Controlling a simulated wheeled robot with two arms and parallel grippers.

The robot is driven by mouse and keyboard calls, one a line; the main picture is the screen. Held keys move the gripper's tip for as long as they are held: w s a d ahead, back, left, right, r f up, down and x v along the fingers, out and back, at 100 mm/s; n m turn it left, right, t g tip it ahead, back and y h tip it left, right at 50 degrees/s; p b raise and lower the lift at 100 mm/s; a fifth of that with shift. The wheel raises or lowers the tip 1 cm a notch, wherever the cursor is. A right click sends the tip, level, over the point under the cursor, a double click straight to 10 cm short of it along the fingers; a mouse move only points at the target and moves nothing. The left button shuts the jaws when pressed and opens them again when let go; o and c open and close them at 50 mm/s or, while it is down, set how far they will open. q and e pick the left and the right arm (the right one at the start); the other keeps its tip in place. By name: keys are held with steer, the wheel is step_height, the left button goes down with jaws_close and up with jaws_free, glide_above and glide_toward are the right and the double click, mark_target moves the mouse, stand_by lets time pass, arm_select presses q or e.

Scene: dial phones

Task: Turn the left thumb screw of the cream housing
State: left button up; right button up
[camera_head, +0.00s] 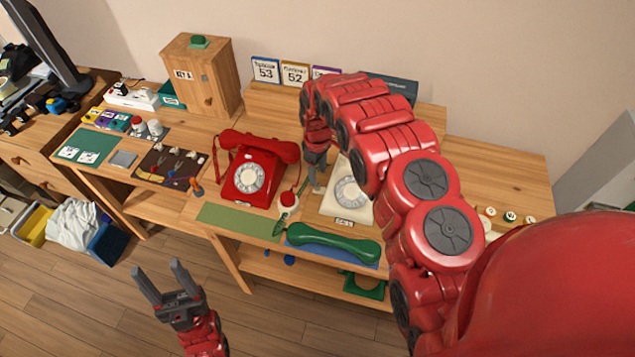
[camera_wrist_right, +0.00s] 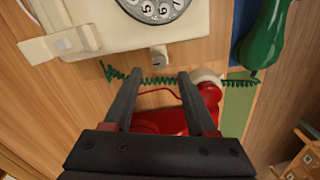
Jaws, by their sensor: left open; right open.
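The cream housing (camera_head: 342,203) with its round dial stands on the table, partly hidden behind my right arm. In the right wrist view the cream housing (camera_wrist_right: 150,45) fills the top. A small pale thumb screw (camera_wrist_right: 159,56) sticks out from its side edge. My right gripper (camera_wrist_right: 157,77) is open, with the screw just beyond the gap between its fingertips; no contact shows. In the head view my right gripper (camera_head: 316,183) points down at the housing's left side. My left gripper (camera_head: 157,267) is open and empty, above the floor in front of the table.
A red dial phone (camera_head: 250,180) stands left of the housing. A green handset (camera_head: 333,245) lies on a blue mat in front. A red-and-white round item (camera_head: 287,198) and a green coiled cord (camera_wrist_right: 165,80) lie close to my right gripper. A green mat (camera_head: 238,221) is bare.

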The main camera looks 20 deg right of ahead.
mark_target(318, 185)
steer(key=shift+f+p, duration=0.5)
steer(key=shift+f, duration=2.15)
jaws_close()
